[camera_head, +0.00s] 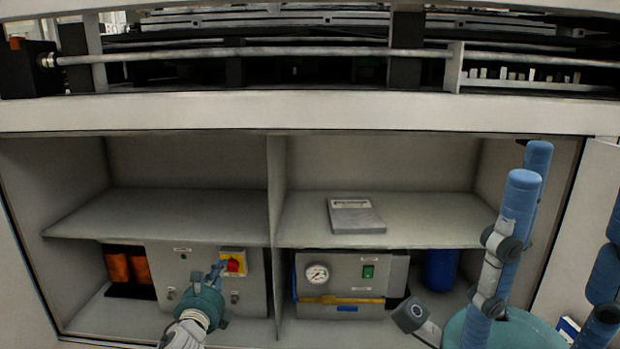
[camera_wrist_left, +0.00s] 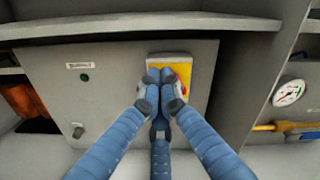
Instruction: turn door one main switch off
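The main switch is a red rotary knob (camera_head: 233,265) on a yellow plate (camera_head: 241,254), at the upper right of a grey control box in the lower left compartment. In the left wrist view the yellow plate (camera_wrist_left: 155,61) shows behind my fingers, with part of the red knob (camera_wrist_left: 184,73) at their right. My left gripper (camera_head: 217,269) has its blue fingertips together (camera_wrist_left: 163,77) in front of the plate's left part. The knob's position and any contact are hidden. My right gripper (camera_head: 566,185) is close to the camera at the right, fingers spread and empty.
The grey box (camera_head: 165,262) also carries a green lamp and small knobs. Orange cylinders (camera_head: 127,266) stand left of it. Right of the divider (camera_head: 277,190) are a pressure gauge (camera_head: 317,274), a yellow-handled valve and a green switch (camera_head: 368,272). A grey booklet (camera_head: 355,215) lies on the shelf above.

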